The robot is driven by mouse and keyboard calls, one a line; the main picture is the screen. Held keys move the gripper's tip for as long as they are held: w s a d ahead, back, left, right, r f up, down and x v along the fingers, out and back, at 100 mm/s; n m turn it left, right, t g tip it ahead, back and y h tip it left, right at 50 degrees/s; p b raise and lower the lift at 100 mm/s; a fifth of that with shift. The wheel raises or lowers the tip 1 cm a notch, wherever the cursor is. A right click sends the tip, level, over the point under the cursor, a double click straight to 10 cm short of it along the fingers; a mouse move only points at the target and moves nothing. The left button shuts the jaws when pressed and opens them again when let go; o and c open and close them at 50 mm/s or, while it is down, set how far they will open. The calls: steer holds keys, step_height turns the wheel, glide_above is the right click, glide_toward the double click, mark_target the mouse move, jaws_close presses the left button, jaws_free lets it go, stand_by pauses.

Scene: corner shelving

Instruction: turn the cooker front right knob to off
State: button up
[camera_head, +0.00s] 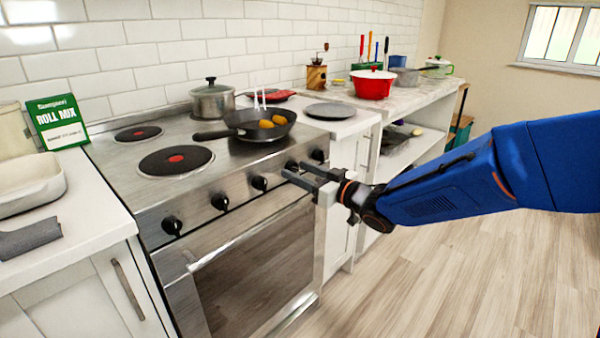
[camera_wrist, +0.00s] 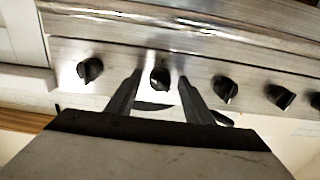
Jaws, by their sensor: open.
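The cooker (camera_head: 150,200) has a row of several black knobs along its front panel. My gripper (camera_head: 288,172) is open at the second knob from the right end (camera_head: 292,165), which its fingers partly hide in the head view. The wrist view looks upside down relative to the head view. There the same knob (camera_wrist: 160,77) shows between the two open fingertips (camera_wrist: 159,78), with a gap on each side. Whether the fingers reach around it in depth I cannot tell. The rightmost knob (camera_head: 318,155) is free in the head view and shows at left in the wrist view (camera_wrist: 90,70).
A black pan (camera_head: 250,132) with yellow food sits on the cooker's right side, its handle pointing left. A lidded pot (camera_head: 212,102) stands behind. The oven door handle (camera_head: 240,235) runs below the knobs. Floor (camera_head: 430,270) in front of the shelving is clear.

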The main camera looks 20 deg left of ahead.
steer(key=shift+a, duration=0.1)
steer(key=c, duration=1)
steer(key=shift+c, duration=0.2)
